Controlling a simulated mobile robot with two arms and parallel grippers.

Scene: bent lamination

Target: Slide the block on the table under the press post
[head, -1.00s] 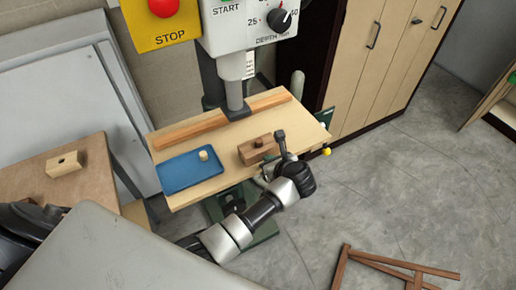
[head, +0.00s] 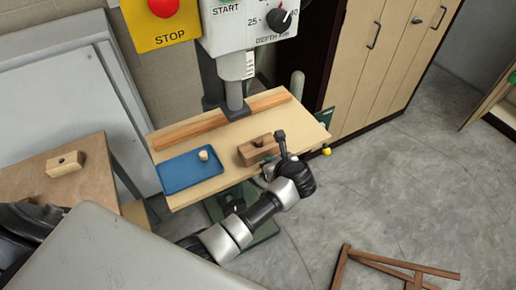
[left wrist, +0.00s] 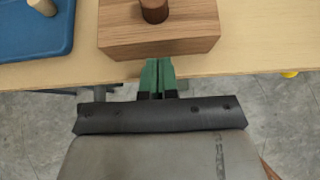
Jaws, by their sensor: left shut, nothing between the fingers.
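The brown wooden block (head: 248,155) with a dark round peg on top lies flat on the pale press table, near its front edge. The grey press post (head: 234,94) comes down behind it and ends in a dark foot on the table, left of and behind the block. My left gripper (head: 268,170) is shut and empty at the table's front edge. In the left wrist view its green fingertips (left wrist: 158,66) are at the front face of the block (left wrist: 190,38); whether they touch cannot be told. My right gripper is not in view.
A long wooden fence (head: 185,132) crosses the table behind the block. A blue tray (head: 180,171) with a small light peg (head: 203,155) sits left of the block. A side table (head: 80,190) holds a light block (head: 64,164). The table between block and fence is clear.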

